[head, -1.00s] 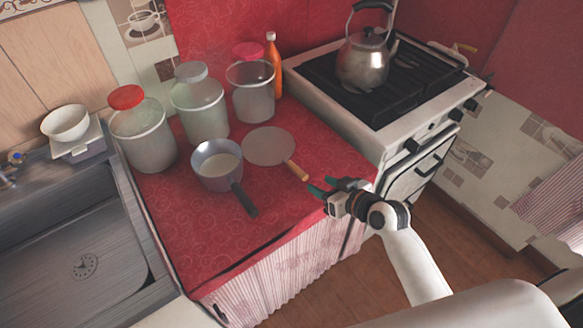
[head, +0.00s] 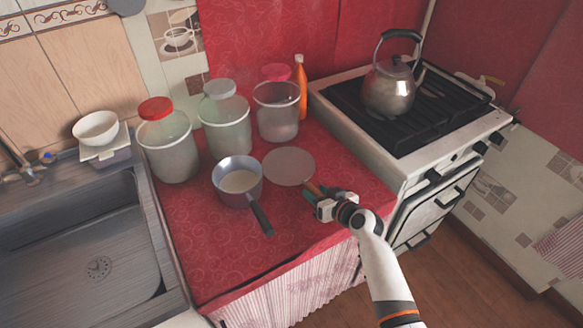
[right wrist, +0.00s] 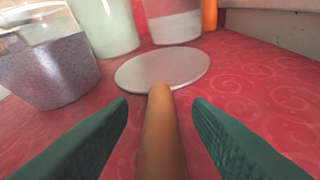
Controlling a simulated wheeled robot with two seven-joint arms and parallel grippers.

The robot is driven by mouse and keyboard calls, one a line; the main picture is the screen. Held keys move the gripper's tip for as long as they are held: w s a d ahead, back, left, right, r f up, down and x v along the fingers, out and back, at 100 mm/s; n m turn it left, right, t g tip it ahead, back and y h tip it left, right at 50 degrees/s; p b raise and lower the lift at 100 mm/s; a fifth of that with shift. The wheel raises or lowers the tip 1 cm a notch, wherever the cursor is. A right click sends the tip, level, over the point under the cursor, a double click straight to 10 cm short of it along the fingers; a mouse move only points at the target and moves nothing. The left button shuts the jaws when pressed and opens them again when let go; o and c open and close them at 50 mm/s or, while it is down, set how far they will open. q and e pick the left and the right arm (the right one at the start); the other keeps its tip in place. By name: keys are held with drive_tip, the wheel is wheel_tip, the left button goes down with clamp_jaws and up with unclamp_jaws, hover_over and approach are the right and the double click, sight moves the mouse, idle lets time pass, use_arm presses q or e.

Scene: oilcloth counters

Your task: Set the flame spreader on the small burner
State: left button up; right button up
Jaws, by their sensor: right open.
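The flame spreader (head: 289,166) is a flat grey disc with a wooden handle, lying on the red oilcloth counter. In the right wrist view its disc (right wrist: 163,68) is ahead and its handle (right wrist: 160,135) runs back between my fingers. My right gripper (head: 313,192) is open, with its green fingers on either side of the handle and a gap on each side. In the head view the gripper hides most of the handle. The stove (head: 399,165) stands to the right with a dark grate (head: 440,117); the small burner cannot be made out. My left gripper is not in view.
A saucepan (head: 238,182) with pale contents stands just left of the disc, its dark handle pointing toward the counter front. Several lidded jars (head: 225,125) and an orange bottle (head: 301,90) stand behind. A kettle (head: 389,88) sits on the stove's grate.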

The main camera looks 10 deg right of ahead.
drive_tip(key=shift+w+a+f, duration=0.1)
drive_tip(key=shift+w+f, duration=0.1)
drive_tip(key=shift+w, duration=0.15)
drive_tip(key=shift+c, duration=0.3)
clamp_jaws()
drive_tip(key=shift+r, duration=0.1)
